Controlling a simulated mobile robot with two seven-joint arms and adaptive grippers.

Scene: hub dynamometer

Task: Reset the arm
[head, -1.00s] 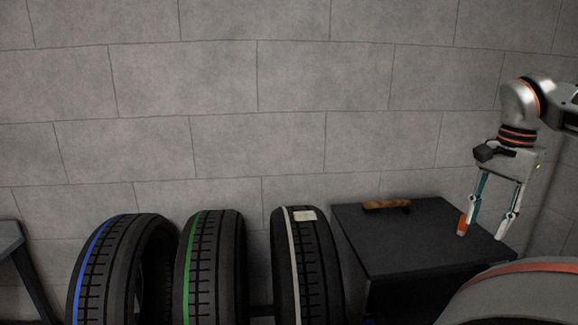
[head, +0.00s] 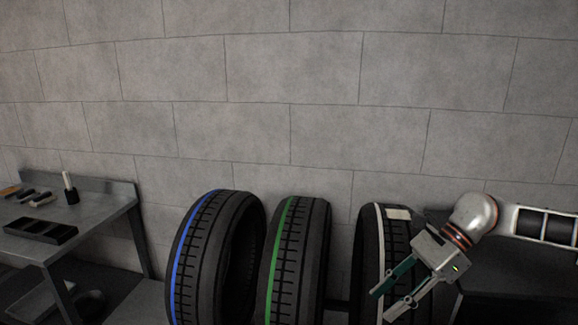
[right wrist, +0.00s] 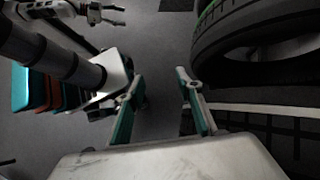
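My right gripper (head: 383,305) is in front of the white-striped tyre (head: 371,250) in the head view, tilted down and to the left. Its two teal-and-grey fingers are apart with nothing between them. The right wrist view also shows the right gripper's fingers (right wrist: 159,80) spread and empty, over dark floor. A pale arm part that looks like my left gripper (right wrist: 105,12) is small at the top left of that view; its state is unclear. The head view does not show it.
A blue-striped tyre (head: 190,255) and a green-striped tyre (head: 276,260) stand left of the white-striped one. A dark cabinet (head: 505,290) is at right, partly behind my arm. A metal bench (head: 100,220) at left bears a black tray (head: 40,231) and small tools.

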